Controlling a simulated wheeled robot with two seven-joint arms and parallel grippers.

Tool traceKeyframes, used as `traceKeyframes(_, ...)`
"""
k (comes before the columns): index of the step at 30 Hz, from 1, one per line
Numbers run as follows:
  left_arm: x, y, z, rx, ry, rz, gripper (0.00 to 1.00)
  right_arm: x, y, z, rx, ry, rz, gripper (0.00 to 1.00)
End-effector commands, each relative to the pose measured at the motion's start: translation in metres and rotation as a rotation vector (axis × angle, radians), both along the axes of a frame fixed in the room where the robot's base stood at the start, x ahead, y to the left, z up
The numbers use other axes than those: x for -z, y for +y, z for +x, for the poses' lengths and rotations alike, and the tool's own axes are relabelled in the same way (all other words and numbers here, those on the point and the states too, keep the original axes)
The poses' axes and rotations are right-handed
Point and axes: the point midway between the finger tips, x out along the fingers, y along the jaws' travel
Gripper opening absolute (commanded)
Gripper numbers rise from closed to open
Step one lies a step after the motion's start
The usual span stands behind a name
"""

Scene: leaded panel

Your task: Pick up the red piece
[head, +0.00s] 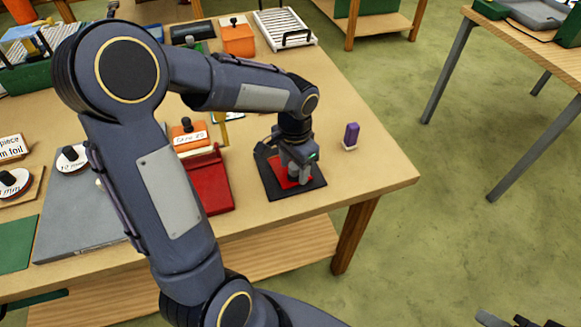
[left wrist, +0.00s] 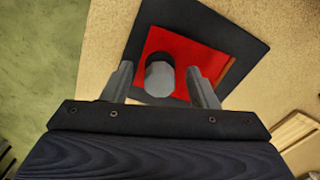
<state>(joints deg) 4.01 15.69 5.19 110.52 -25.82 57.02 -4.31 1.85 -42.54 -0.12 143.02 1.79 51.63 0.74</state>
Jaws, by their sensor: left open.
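The red piece (head: 280,166) is a flat red plate lying on a black square mat (head: 312,188) near the right end of the table. My left gripper (head: 296,176) is over it, pointing down, and hides part of it. In the left wrist view the red piece (left wrist: 205,52) has a grey round knob (left wrist: 159,76) standing up from it. The open fingers of my left gripper (left wrist: 160,82) stand on both sides of the knob, with gaps showing. Parts of what looks like my right gripper (head: 524,321) show at the bottom right edge, cut off.
A purple block on a white base (head: 351,136) stands right of the mat. A red tray (head: 205,185) and an orange labelled block (head: 188,137) are to the left. A white rack (head: 285,29) is at the back. The table's front right corner is bare.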

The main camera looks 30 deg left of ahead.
Motion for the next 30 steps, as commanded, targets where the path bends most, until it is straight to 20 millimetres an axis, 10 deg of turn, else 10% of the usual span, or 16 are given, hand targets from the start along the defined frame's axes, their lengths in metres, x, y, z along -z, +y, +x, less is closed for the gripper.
traceKeyframes(5, 0.000, 0.000, 0.000, 0.000, 0.000, 0.000, 0.51, 0.000, 0.000, 0.000, 0.000, 0.000, 0.000, 0.36)
traceKeyframes(15, -0.001, 0.000, 0.000, 0.000, -0.001, 0.001, 0.08, 0.000, 0.000, 0.000, 0.000, 0.000, 0.000, 0.36)
traceKeyframes(30, -0.024, 0.000, 0.001, 0.000, -0.005, 0.001, 0.08, -0.001, 0.000, 0.000, 0.000, 0.000, 0.000, 0.36)
